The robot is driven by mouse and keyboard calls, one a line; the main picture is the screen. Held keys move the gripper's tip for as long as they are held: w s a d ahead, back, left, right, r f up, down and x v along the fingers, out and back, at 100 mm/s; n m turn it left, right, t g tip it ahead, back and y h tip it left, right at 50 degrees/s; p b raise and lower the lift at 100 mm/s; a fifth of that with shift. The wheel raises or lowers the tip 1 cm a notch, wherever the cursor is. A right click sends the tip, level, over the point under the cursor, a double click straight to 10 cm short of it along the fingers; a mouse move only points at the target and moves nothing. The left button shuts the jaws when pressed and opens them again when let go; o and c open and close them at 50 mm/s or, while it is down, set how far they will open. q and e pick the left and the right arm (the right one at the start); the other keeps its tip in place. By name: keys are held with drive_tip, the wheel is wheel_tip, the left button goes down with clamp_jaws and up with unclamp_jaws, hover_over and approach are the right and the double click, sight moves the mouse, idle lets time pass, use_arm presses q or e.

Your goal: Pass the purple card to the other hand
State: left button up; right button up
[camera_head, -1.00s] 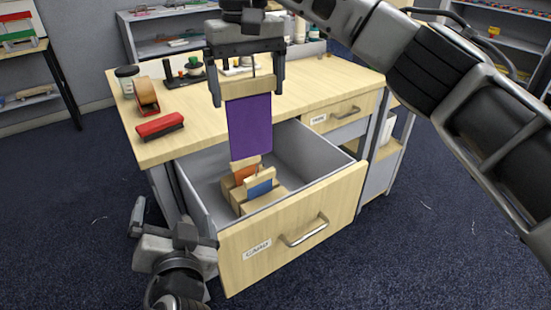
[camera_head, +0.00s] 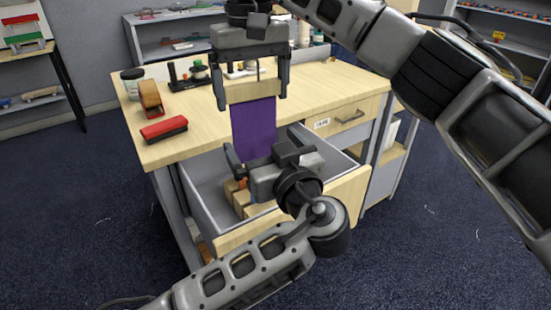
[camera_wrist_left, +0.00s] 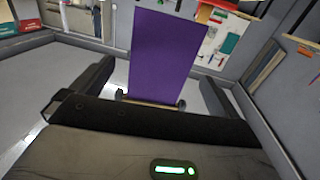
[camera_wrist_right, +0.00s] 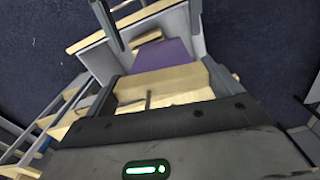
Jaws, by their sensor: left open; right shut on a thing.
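The purple card (camera_head: 254,128) hangs upright from a pale wooden strip at its top. My right gripper (camera_head: 251,98) is shut on this strip, above the drawer. The card also shows in the right wrist view (camera_wrist_right: 165,56). My left gripper (camera_head: 262,158) is open just below, near the card's lower end, which it hides in the head view. In the left wrist view the card (camera_wrist_left: 163,48) stands between my open left fingers (camera_wrist_left: 157,78), with a pale strip at its lower end. Contact with these fingers cannot be told.
The open drawer (camera_head: 345,200) below holds wooden blocks, partly hidden by my left arm. The desk top (camera_head: 205,125) carries a red stapler-like block (camera_head: 164,129), a tape dispenser (camera_head: 150,98) and a jar (camera_head: 132,84). Shelves stand behind.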

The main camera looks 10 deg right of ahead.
sight(256, 134)
use_arm(q)
drive_tip(key=w, duration=0.3)
drive_tip(key=w+a, duration=0.1)
drive_tip(key=w, duration=0.2)
drive_tip(key=shift+a, duration=0.1)
drive_tip(key=c, duration=1)
use_arm(e)
drive_tip(key=o, duration=0.7)
use_arm(q)
drive_tip(key=shift+c, duration=0.2)
